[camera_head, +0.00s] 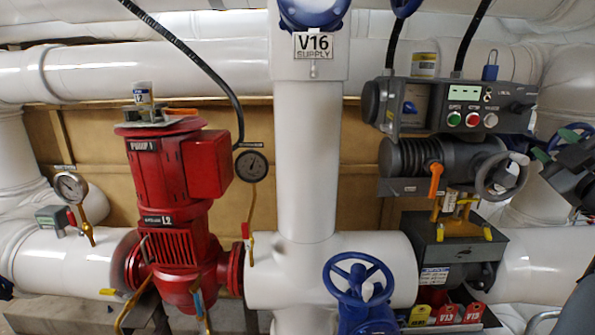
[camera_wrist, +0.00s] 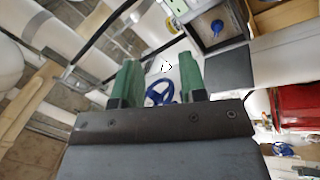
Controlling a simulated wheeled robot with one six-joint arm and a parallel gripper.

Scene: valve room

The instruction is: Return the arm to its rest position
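My gripper (camera_head: 554,145) shows at the right edge of the head view, with dark links and two green fingertips pointing left. In the wrist view my gripper (camera_wrist: 159,64) has its two green fingers standing well apart with nothing held between them. A blue handwheel (camera_wrist: 160,93) and pale pipework show in the gap, behind the fingers. In the head view the gripper is right of the grey actuator (camera_head: 440,165) with the orange lever. Whether it touches anything there I cannot tell. Most of my arm is out of view.
A grey control box (camera_head: 463,105) with buttons sits above the actuator. A blue handwheel (camera_head: 358,280) is at the lower middle, and a red pump (camera_head: 168,190) is at left. White pipes (camera_head: 308,170) cross the scene. Red tags (camera_head: 460,314) hang at lower right.

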